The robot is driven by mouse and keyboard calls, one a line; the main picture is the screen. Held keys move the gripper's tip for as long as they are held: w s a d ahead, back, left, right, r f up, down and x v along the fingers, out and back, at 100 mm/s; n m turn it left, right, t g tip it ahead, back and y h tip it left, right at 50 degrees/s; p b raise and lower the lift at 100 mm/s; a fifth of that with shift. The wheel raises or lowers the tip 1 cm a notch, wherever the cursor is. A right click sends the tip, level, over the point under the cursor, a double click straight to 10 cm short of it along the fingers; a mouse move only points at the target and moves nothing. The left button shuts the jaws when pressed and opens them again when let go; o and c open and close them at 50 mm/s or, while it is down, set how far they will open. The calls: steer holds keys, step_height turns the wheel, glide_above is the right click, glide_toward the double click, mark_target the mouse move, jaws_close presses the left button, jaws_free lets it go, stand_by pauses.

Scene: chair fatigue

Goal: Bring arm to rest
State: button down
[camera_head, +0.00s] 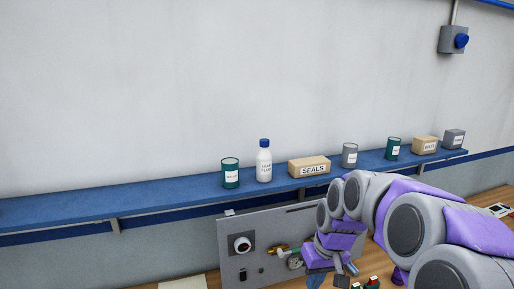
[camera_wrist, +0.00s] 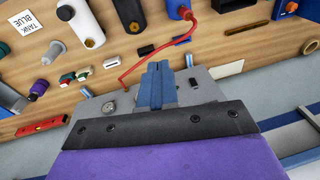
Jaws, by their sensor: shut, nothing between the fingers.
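My arm reaches in from the lower right of the head view, bent, with its grey and purple links in front of the workbench. My gripper is at the lower end of the arm, near the right side of a grey panel (camera_head: 232,263), and is only partly visible there. In the wrist view my gripper (camera_wrist: 155,80) shows its blue fingers together with nothing between them. The panel also shows behind the fingers in the wrist view (camera_wrist: 200,90). I cannot tell how far the fingers are from it.
A blue shelf (camera_head: 160,193) along the wall holds a green can (camera_head: 230,173), a white bottle (camera_head: 264,162), a SEALS box (camera_head: 309,167) and several other containers. Tools and small parts lie on the wooden bench (camera_wrist: 100,80), including a red level (camera_wrist: 41,126). A red cable (camera_wrist: 150,60) runs near my fingers.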

steer(key=s+f+m+g+b, duration=0.1)
steer(key=s+f+b, duration=0.2)
steer(key=s, duration=0.7)
steer(key=s+f+h+b, duration=0.1)
steer(key=s+f+b, duration=0.2)
steer(key=s+f, duration=0.3)
steer(key=s+f+m+g+b, duration=0.1)
steer(key=s+f+b, duration=0.3)
steer(key=s, duration=1.1)
steer(key=shift+d+f+m+g+h, duration=0.15)
steer(key=shift+f+m+g+h, duration=0.15)
steer(key=shift+f+h, duration=0.15)
